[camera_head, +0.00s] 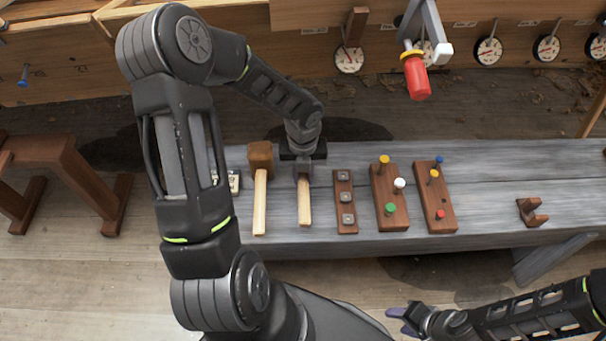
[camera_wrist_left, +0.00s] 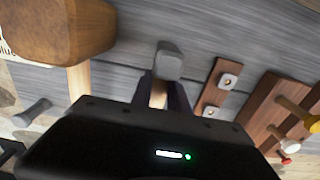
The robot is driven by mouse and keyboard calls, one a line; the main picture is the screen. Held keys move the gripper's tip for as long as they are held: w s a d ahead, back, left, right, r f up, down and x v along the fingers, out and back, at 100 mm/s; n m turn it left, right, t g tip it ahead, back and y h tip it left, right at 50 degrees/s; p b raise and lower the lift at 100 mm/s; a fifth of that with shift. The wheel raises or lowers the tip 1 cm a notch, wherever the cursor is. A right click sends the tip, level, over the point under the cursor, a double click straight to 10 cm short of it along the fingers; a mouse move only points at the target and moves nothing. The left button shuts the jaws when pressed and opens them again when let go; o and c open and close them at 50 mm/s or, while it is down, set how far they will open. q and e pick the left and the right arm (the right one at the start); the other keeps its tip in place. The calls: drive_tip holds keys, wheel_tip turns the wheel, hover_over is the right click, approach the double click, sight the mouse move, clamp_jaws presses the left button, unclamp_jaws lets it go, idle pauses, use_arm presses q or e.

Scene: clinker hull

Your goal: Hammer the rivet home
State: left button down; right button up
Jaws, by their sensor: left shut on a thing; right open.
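My left gripper (camera_head: 304,172) is shut on a hammer on the grey bench. The hammer's pale wooden handle (camera_head: 304,210) points toward the front of the bench. In the left wrist view its grey head (camera_wrist_left: 169,60) shows just beyond the fingers (camera_wrist_left: 159,95). My right gripper (camera_head: 403,319) is open and empty at lower right, in front of the bench. Rivets with coloured heads stand in two brown blocks: yellow (camera_head: 384,159), white (camera_head: 399,183) and green (camera_head: 390,209) in one; blue (camera_head: 438,159), yellow (camera_head: 433,174) and red (camera_head: 440,214) in the other.
A mallet (camera_head: 260,158) lies just left of the hammer. A block with square metal plates (camera_head: 345,200) lies to its right. A wooden cradle (camera_head: 532,213) sits farther right. Behind are the plank hull (camera_head: 300,68), round dials (camera_head: 488,50) and a red-handled tool (camera_head: 416,78).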

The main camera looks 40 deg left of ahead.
use_arm(q)
drive_tip(key=shift+r, duration=0.1)
drive_tip(key=shift+r+p, duration=0.55)
drive_tip(key=shift+p, duration=0.25)
wheel_tip(320, 180, up, 8)
drive_tip(key=p, duration=0.8)
drive_tip(key=c, duration=1.9)
unclamp_jaws()
clamp_jaws()
